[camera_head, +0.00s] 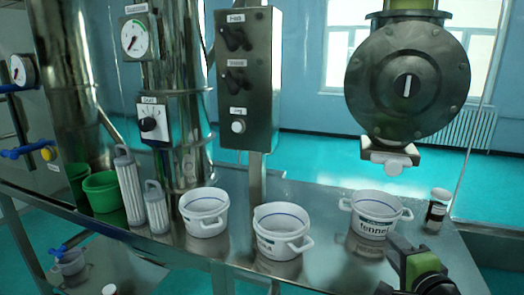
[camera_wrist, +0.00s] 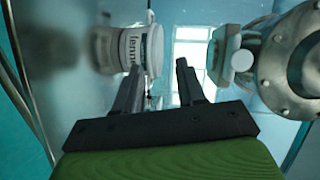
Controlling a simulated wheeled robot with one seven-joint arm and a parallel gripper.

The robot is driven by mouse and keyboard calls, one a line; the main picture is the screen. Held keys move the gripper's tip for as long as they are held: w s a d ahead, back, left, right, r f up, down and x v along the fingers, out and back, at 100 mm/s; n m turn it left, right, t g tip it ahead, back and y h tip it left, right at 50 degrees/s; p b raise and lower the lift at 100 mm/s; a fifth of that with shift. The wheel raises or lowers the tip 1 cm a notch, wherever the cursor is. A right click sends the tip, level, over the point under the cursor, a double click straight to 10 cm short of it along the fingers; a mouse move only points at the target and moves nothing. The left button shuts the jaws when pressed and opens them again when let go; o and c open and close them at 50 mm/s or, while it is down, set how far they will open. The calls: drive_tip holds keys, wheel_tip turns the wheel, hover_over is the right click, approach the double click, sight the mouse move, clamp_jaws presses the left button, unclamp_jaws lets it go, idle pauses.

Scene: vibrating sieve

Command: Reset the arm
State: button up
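My gripper (camera_head: 391,266) is at the lower right of the head view, low over the front right of the metal table. Its green and black arm end shows beside it. In the wrist view my gripper (camera_wrist: 157,80) has its two black fingers apart, with nothing held between them. A white bucket labelled "fennel" (camera_head: 374,230) stands on the table just behind my gripper. The bucket also shows in the wrist view (camera_wrist: 132,48), left of the fingers and apart from them.
Two white buckets (camera_head: 204,222) (camera_head: 280,245), grey cylinders (camera_head: 130,190) and green buckets (camera_head: 103,203) stand along the metal table (camera_head: 330,262). A small labelled jar (camera_head: 436,215) is at right. A round metal machine (camera_head: 408,85) overhangs the right side. A control box (camera_head: 248,80) rises mid-table.

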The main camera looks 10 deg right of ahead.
drive_tip(key=a+f+n+g+y+b, duration=0.25)
drive_tip(key=a+f+n, duration=0.2)
drive_tip(key=a, duration=0.45)
drive_tip(key=a+f+n+g+y+b, duration=0.1)
drive_tip(key=a+f+n+g+y, duration=0.2)
drive_tip(key=a+n, duration=0.4)
drive_tip(key=s+a+f+n+g+h+b, duration=0.1)
drive_tip(key=s+a+f+n+g+b, duration=0.2)
drive_tip(key=s, duration=0.4)
drive_tip(key=s+a+f+n+g+h+b, duration=0.1)
drive_tip(key=s+a+f+n+g+b, duration=0.1)
drive_tip(key=s+a+f+n, duration=0.45)
wheel_tip(320, 180, up, 19)
drive_tip(key=s+d+m+p, duration=0.1)
drive_tip(key=m+p, duration=0.1)
drive_tip(key=p, duration=1.5)
drive_tip(key=shift+s+d+r, duration=0.2)
drive_tip(key=shift+s+d, duration=0.1)
drive_tip(key=shift+s, duration=0.1)
